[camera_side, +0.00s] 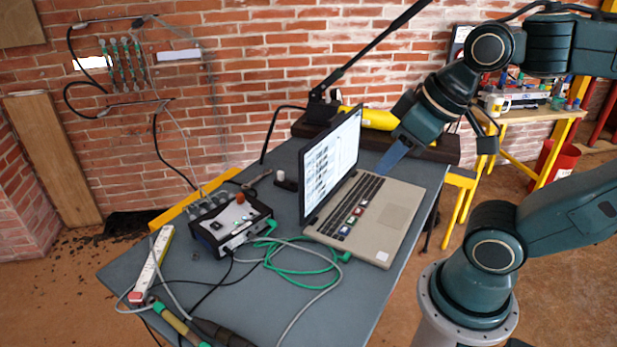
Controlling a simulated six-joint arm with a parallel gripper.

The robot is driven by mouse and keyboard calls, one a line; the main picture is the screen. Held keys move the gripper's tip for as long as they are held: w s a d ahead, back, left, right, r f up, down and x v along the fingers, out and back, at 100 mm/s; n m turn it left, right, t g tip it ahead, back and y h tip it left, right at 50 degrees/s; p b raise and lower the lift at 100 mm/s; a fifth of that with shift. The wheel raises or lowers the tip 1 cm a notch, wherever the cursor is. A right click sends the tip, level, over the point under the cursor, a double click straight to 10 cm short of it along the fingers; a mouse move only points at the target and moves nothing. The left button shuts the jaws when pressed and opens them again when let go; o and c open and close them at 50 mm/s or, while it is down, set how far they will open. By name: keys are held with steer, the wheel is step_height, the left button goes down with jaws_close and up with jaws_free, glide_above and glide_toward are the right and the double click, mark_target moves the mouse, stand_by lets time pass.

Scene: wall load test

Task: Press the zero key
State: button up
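An open laptop (385,222) stands on the grey table (270,330), its lit screen (330,165) facing right. Its dark keyboard (358,203) carries several coloured keys or stickers near the front end. A black and white control box (230,222) with an orange-red knob (240,198) stands left of the laptop. No label reading zero is legible on either, so I cannot tell which key is the zero key. My gripper (393,158) ends in a flat blue-grey piece at the far end of the laptop keyboard. Whether it touches the laptop or is open is unclear.
Green and grey cables (290,268) loop between the box and laptop. A white power strip (152,262) lies at the table's left edge. A black jointed stand (350,70) rises behind the screen, near a yellow cylinder (372,118). A workbench (530,113) stands behind right.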

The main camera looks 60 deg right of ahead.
jaws_close()
stand_by(1.5)
